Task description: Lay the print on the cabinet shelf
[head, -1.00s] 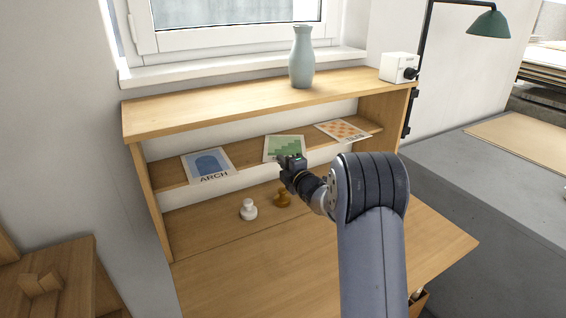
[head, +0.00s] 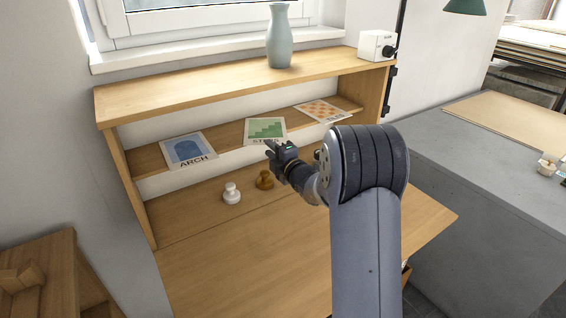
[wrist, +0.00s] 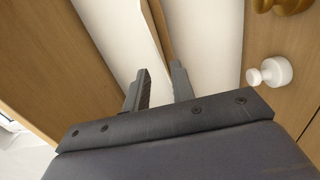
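Three prints lie on the middle shelf (head: 219,145) of the wooden cabinet. The blue ARCH print (head: 188,150) is at the left, the green STEPS print (head: 265,129) in the middle and the orange checkered print (head: 322,111) at the right. Each reaches the shelf's front edge or slightly past it. My gripper (head: 270,149) is just in front of and below the green print; its tip overlaps that print's lower edge in the head view. In the wrist view my gripper's fingers (wrist: 158,83) stand apart with nothing visible held between them.
A white knobbed piece (head: 231,193) and a brown one (head: 265,180) stand on the lower surface below the shelf. A pale blue vase (head: 280,38) and a white box (head: 375,45) stand on the cabinet top. The front worktop (head: 245,255) is mostly clear.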

